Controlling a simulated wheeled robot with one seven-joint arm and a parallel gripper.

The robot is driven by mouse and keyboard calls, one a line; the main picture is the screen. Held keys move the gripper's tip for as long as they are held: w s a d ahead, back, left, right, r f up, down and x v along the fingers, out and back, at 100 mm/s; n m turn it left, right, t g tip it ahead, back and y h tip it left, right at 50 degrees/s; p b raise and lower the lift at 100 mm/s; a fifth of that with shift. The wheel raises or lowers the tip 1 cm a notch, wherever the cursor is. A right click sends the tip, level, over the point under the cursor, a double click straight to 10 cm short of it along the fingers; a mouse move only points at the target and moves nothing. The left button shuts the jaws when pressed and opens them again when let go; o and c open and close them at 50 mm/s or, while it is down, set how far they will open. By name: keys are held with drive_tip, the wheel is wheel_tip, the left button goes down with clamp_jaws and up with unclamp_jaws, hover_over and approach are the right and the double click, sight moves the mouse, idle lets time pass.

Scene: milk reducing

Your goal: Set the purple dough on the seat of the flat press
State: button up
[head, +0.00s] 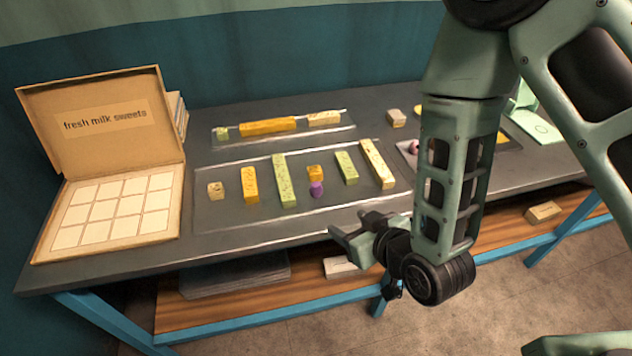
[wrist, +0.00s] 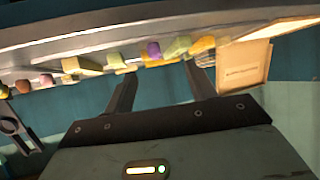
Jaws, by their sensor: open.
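A small purple dough piece (head: 317,189) sits on the front tray, just in front of an orange block (head: 314,172). A purple piece also shows in the wrist view (wrist: 154,50), beyond the fingers. A pale green press (head: 540,125) stands at the back right of the table, partly hidden by my arm. Its flat plate carries a round mark. My gripper (head: 347,221) is open and empty near the table's front edge, to the right of and nearer than the purple piece. Its fingers (wrist: 160,70) are apart with nothing between them.
The front tray (head: 235,219) holds several yellow, green and cream pieces. A narrow tray (head: 222,144) lies behind it. An open sweets box (head: 110,212) stands at left. Another tray with a pinkish piece (head: 413,147) is partly behind my arm.

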drive_tip(key=d+t, duration=0.1)
drive_tip(key=t, duration=0.1)
drive_tip(key=b, duration=0.4)
approach(315, 189)
drive_tip(key=shift+x, duration=0.8)
drive_tip(key=shift+p+x, duration=1.4)
drive_tip(key=shift+x, duration=1.65)
drive_tip(key=shift+d+f, duration=0.1)
drive_tip(key=shift+f, duration=0.05)
drive_tip(key=c, duration=1.1)
drive_tip(key=shift+c, duration=0.3)
